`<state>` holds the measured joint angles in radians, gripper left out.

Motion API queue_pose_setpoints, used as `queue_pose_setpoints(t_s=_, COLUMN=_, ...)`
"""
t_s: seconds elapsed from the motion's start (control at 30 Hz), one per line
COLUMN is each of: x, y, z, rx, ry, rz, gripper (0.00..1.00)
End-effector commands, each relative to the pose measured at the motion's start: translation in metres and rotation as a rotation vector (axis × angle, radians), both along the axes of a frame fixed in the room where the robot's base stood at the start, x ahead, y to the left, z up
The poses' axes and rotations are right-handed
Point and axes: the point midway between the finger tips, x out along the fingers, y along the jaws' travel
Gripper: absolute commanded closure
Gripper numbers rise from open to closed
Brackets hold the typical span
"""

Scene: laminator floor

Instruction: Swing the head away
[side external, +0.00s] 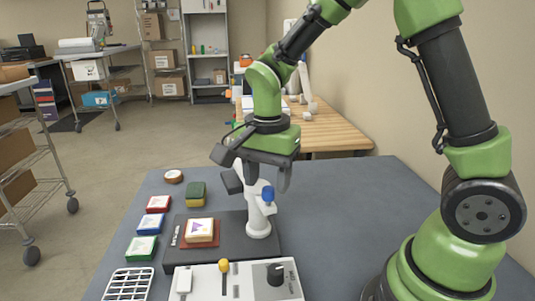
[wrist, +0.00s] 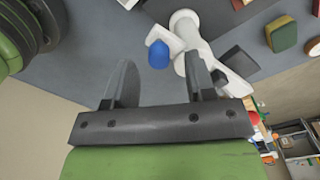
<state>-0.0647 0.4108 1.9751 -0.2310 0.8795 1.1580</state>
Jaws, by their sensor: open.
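A white post (side external: 258,222) stands on a dark base plate (side external: 180,258). It carries a white arm with a dark flat head (side external: 232,181) at the left and a blue knob (side external: 268,194) at the front right. The wrist view also shows the blue knob (wrist: 158,54), the white post (wrist: 186,22) and a dark flat head (wrist: 240,62). My gripper (side external: 259,178) is open, above and around the top of the post in the side view. In the wrist view the blue knob lies just beyond the gap between its fingertips (wrist: 160,66). I cannot tell whether anything touches.
A light block with a coloured motif (side external: 199,228) lies on a brown pad on the base, left of the post. A control box (side external: 212,284) with a yellow knob and black dial stands in front. Red, blue and green pads (side external: 150,225) line the left. The table's right is clear.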

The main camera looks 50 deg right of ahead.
Motion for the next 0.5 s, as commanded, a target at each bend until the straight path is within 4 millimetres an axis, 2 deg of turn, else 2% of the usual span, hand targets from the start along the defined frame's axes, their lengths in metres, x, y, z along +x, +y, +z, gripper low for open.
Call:
queue_pose_setpoints(t_s=0.1, x=0.001, y=0.000, z=0.025, rx=0.001, ry=-0.008, rz=0.000, gripper=0.50)
queue_pose_setpoints(t_s=0.3, x=0.000, y=0.000, z=0.061, rx=0.001, ry=-0.007, rz=-0.001, gripper=0.50)
queue_pose_setpoints(t_s=0.5, x=0.000, y=0.000, z=0.079, rx=0.001, ry=-0.003, rz=0.000, gripper=0.50)
